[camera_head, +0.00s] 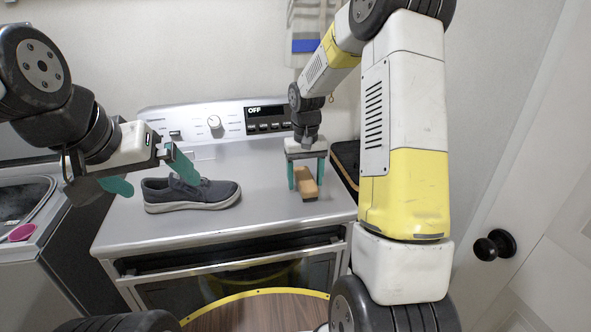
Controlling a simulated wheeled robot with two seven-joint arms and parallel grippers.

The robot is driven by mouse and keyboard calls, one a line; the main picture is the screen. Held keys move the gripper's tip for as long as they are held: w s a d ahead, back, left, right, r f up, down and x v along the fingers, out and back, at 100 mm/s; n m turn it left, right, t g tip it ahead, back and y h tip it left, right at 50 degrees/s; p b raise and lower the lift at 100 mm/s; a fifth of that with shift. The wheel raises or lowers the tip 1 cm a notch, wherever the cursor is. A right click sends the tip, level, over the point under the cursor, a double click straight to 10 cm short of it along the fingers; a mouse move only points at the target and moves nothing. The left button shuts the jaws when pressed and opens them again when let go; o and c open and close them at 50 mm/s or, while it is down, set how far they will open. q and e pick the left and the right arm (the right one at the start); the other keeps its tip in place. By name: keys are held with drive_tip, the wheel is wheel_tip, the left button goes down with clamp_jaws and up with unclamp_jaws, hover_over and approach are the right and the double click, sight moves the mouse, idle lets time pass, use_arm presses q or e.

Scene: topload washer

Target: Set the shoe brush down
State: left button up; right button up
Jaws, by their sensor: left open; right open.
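The shoe brush (307,187), with a tan wooden body, is on or just above the grey machine top, between the teal fingers of my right gripper (306,178). The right gripper points down and is open around the brush; I cannot tell whether a finger touches it. A dark grey shoe (195,194) with a pale sole sits upright on the machine top, left of the brush.
The dryer top (250,220) has free room between shoe and brush and along its front. A control panel (225,122) rises behind. A topload washer (30,215) with a pink item (22,232) stands left. A dark tray-like object (347,160) lies at right. A door (540,240) stands far right.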

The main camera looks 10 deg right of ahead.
sight(305, 177)
wheel_tip(305, 177, up, 12)
drive_tip(key=s+r+t, duration=0.3)
drive_tip(key=s+r, duration=0.5)
drive_tip(key=s, duration=0.3)
drive_tip(key=s+a+t+y, duration=0.2)
drive_tip(key=s+t, duration=0.1)
drive_tip(key=s, duration=1)
drive_tip(key=shift+r, duration=0.25)
